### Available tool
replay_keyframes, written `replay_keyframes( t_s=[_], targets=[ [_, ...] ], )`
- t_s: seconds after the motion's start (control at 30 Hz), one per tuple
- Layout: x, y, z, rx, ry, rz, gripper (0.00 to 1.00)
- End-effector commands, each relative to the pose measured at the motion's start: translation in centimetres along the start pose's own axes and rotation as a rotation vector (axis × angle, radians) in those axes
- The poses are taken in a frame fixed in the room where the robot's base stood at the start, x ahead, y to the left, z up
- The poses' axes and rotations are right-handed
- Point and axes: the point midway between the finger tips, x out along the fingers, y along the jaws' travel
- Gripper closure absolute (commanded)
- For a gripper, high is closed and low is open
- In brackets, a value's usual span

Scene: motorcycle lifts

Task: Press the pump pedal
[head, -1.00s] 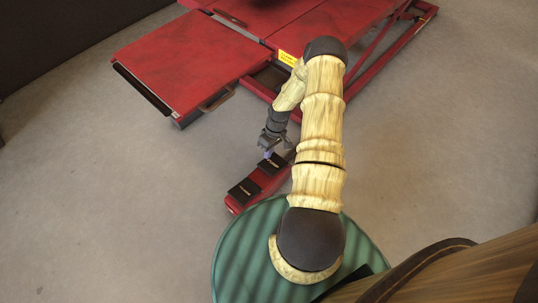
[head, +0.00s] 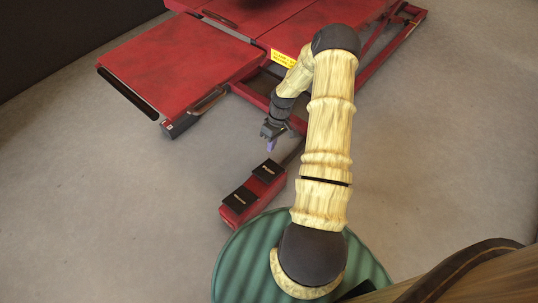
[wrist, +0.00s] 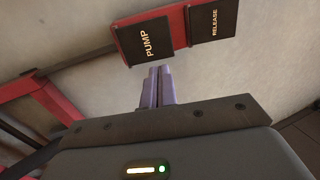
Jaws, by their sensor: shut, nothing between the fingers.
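The pump pedal (head: 268,171) is a black pad at the far end of a red foot unit on the floor, and the word PUMP reads on it in the wrist view (wrist: 146,40). The black release pedal (head: 240,199) sits beside it on the same unit. My gripper (head: 271,146) is shut and empty, on the lift side of the pump pedal. In the wrist view its two purple fingertips (wrist: 159,72) show just below the pump pad's edge. They appear apart from the pad, but the height gap is hard to tell.
The red motorcycle lift (head: 180,65) stands behind, its yellow label (head: 284,59) facing me. A dark rod (head: 294,153) runs from the foot unit toward the lift. The grey floor left of the foot unit is clear.

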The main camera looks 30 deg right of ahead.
Motion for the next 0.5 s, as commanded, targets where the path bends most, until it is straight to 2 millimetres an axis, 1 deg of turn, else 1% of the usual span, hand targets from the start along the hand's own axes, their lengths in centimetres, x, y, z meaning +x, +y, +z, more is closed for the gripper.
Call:
replay_keyframes(
  t_s=[0.03, 0.5],
  targets=[
    [1.0, 0.0, 0.0, -0.001, -0.002, -0.002, 1.0],
    [9.3, 0.1, 0.0, 0.0, -0.002, -0.001, 1.0]
  ],
)
